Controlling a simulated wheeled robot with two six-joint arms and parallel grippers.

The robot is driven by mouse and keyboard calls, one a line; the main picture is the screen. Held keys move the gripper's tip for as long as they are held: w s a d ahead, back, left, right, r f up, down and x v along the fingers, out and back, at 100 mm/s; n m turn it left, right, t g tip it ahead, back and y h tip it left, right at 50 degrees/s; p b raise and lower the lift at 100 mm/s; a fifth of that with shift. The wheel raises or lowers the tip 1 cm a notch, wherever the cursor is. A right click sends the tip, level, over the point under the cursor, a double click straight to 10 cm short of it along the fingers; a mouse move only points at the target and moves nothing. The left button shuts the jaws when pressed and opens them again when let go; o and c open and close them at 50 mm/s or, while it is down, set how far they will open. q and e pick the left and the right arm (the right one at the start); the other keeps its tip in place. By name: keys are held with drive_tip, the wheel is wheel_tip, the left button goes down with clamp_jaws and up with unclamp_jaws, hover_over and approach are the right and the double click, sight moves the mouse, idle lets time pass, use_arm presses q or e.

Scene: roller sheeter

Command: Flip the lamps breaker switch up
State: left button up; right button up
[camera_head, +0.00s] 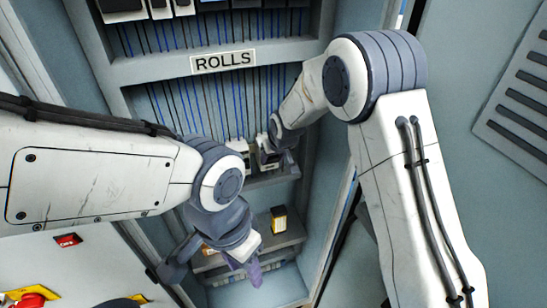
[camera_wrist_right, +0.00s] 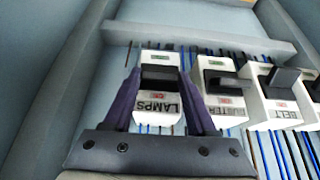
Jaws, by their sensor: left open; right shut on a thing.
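In the head view my right gripper (camera_head: 277,150) reaches into the cabinet below the ROLLS sign, at the right end of the breaker row. My left gripper (camera_head: 212,266) is open and empty, low in front of the cabinet.
Beside the lamps breaker are a breaker whose label is partly hidden (camera_wrist_right: 228,105) and the BELT breaker (camera_wrist_right: 280,105). Blue and black wires run behind them. A red switch (camera_head: 68,240) is at the lower left.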

drive_tip(key=o, duration=1.4)
drive_tip(key=shift+a, duration=0.1)
drive_tip(key=shift+c, duration=0.2)
drive_tip(key=shift+r, duration=0.15)
drive_tip(key=shift+s+r+b, duration=0.15)
drive_tip(key=shift+r+b, duration=0.1)
drive_tip(key=shift+b, duration=0.1)
drive_tip(key=b+v, duration=0.4)
drive_tip(key=v, duration=0.5)
drive_tip(key=shift+r, duration=0.35)
drive_tip(key=shift+s, duration=0.15)
